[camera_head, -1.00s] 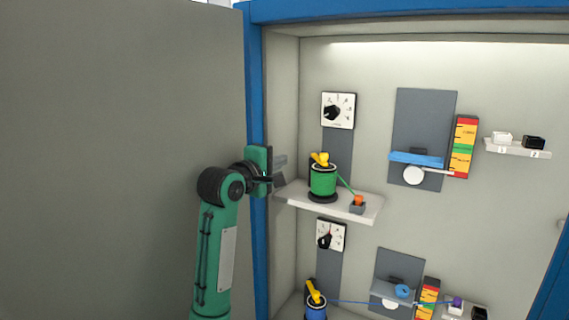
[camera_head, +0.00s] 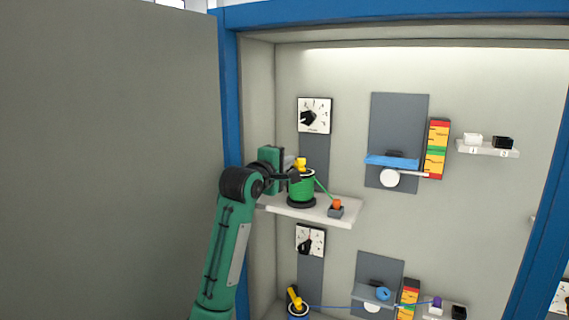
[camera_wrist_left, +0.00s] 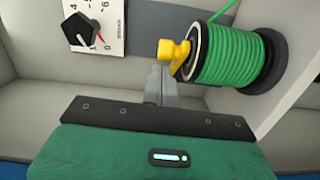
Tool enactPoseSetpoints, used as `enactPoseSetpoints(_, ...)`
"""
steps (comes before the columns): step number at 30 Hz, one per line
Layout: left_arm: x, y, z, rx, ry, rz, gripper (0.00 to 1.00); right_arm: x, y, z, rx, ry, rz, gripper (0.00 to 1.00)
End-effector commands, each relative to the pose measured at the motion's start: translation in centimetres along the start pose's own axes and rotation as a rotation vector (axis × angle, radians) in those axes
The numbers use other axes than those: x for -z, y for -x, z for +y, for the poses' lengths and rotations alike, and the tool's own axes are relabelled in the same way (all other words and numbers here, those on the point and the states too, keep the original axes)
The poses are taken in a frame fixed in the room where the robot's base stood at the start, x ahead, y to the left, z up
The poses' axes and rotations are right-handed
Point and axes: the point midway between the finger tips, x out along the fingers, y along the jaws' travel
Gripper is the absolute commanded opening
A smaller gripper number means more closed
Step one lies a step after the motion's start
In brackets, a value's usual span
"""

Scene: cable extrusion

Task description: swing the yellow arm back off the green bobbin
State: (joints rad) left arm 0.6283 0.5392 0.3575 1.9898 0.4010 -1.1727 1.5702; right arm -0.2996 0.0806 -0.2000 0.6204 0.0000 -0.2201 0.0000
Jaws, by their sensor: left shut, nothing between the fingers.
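The green bobbin (camera_head: 301,187) stands upright on the upper white shelf. Its wound green cable also shows in the left wrist view (camera_wrist_left: 232,57). The yellow arm (camera_head: 300,163) lies at the top of the bobbin; in the left wrist view its yellow knob (camera_wrist_left: 171,52) sticks out from the bobbin's end. My left gripper (camera_head: 292,172) is shut and empty, just left of the bobbin's top. In the left wrist view its fingertips (camera_wrist_left: 158,72) are close by the yellow arm; I cannot tell whether they touch. My right gripper is out of view.
The white shelf (camera_head: 335,215) carries a small grey block with an orange plug (camera_head: 337,205), joined to the bobbin by a green cable. A dial (camera_head: 314,115) is above. A blue bobbin (camera_head: 298,309) is below. The blue cabinet frame (camera_head: 231,100) stands close to my left arm.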

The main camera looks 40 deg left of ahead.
Motion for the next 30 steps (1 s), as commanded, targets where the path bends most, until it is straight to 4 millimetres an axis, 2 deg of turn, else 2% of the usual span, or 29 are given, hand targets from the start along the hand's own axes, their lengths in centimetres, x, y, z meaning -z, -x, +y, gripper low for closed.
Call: enactPoseSetpoints(30,-1.2,-0.5,0.1,0.005,0.003,0.133,0.0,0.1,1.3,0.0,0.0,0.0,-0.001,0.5)
